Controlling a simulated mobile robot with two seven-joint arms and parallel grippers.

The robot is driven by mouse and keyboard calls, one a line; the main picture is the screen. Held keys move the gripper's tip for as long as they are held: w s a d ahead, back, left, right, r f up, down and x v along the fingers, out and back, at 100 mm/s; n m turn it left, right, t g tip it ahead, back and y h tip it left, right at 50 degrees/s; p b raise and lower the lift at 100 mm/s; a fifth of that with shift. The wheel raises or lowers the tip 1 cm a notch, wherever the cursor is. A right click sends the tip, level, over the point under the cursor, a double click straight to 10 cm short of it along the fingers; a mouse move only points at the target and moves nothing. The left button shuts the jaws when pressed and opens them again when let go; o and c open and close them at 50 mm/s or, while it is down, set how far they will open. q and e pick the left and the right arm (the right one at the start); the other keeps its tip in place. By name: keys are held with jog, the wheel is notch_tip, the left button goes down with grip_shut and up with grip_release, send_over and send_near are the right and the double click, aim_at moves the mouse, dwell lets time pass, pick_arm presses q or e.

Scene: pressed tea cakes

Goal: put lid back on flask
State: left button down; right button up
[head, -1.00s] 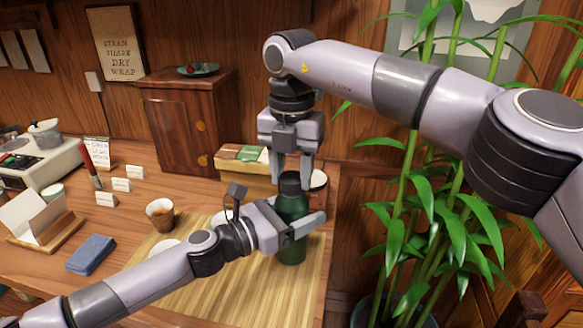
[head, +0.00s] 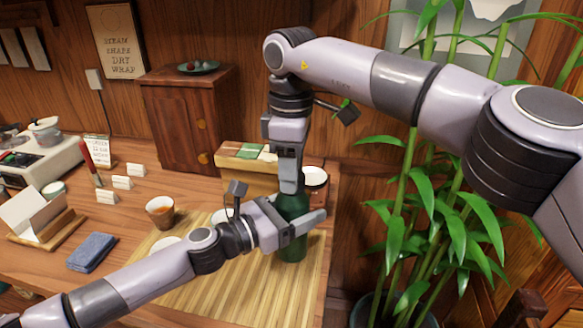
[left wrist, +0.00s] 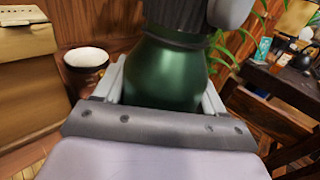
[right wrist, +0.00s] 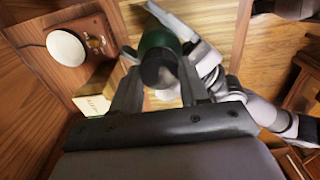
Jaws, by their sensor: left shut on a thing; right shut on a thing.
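The green flask (head: 292,246) stands upright at the right part of the bamboo mat. My left gripper (head: 300,226) is shut around its upper body from the side; the flask (left wrist: 165,75) fills the left wrist view between the fingers. The dark ribbed lid (left wrist: 178,14) is at the flask's top, in line with the neck. My right gripper (head: 290,186) points straight down and is shut on the lid, which it hides in the head view. In the right wrist view the lid (right wrist: 158,70) is between the fingers, above the green shoulder. I cannot tell how tightly the lid sits.
A tea cup (head: 160,212) and a folded blue cloth (head: 92,252) lie left of the bamboo mat (head: 250,292). Bamboo plants (head: 400,240) rise at the right.

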jog(key=m, duration=0.2)
jog(key=shift+m, duration=0.4)
jog(key=o, duration=1)
jog(key=shift+r, duration=2.25)
jog(key=shift+c, duration=0.3)
